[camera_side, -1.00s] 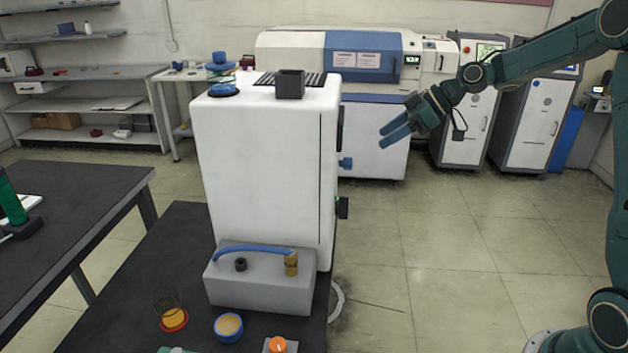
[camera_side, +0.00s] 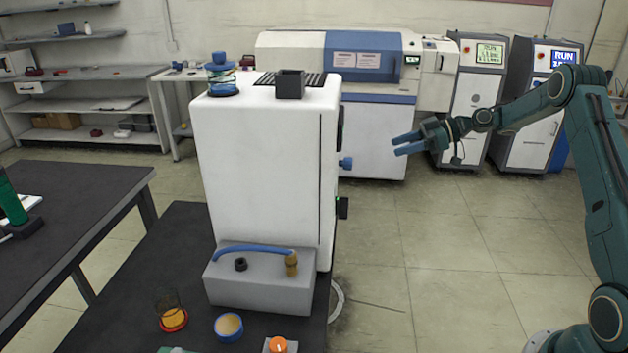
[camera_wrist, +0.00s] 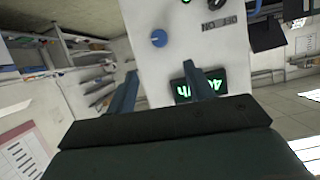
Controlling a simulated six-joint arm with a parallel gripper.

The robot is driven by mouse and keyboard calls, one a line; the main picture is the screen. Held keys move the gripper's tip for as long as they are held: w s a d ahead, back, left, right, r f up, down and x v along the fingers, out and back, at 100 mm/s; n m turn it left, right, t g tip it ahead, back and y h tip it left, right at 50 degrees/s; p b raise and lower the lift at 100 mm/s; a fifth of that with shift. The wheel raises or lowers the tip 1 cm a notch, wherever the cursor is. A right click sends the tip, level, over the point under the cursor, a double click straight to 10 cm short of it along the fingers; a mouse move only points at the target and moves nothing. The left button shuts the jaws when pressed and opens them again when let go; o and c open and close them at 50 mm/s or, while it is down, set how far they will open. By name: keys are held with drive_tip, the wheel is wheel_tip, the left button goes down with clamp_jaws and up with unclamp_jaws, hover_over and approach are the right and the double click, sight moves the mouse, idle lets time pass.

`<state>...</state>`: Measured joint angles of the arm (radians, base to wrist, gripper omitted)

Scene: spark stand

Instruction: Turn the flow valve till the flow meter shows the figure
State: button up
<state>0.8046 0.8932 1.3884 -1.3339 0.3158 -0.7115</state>
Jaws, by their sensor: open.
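The flow valve is a blue knob (camera_side: 345,163) on the right side of the white cabinet (camera_side: 262,160); it also shows in the wrist view (camera_wrist: 159,38). The flow meter is a dark display (camera_side: 340,128) above the knob. In the wrist view the meter (camera_wrist: 183,91) shows green digits upside down. They seem to begin with 4 and end in l/h, but a finger covers part of them. My gripper (camera_side: 394,145) is open and empty, to the right of the knob and a little higher, with a clear gap. In the wrist view my gripper (camera_wrist: 160,70) has its fingers either side of the knob's line.
A black box (camera_side: 342,208) sticks out of the cabinet below the knob. A grey block with a blue hose (camera_side: 252,249) stands in front. An orange knob (camera_side: 278,344) is at the bench's front. Lit screens (camera_side: 489,53) stand behind.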

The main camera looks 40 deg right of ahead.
sight(346, 164)
drive_tip(key=shift+a, duration=0.1)
drive_tip(key=x, duration=1.3)
drive_tip(key=shift+w+a+f, duration=0.15)
drive_tip(key=shift+w+f, duration=0.05)
drive_tip(key=shift+w, duration=0.1)
drive_tip(key=c, duration=1)
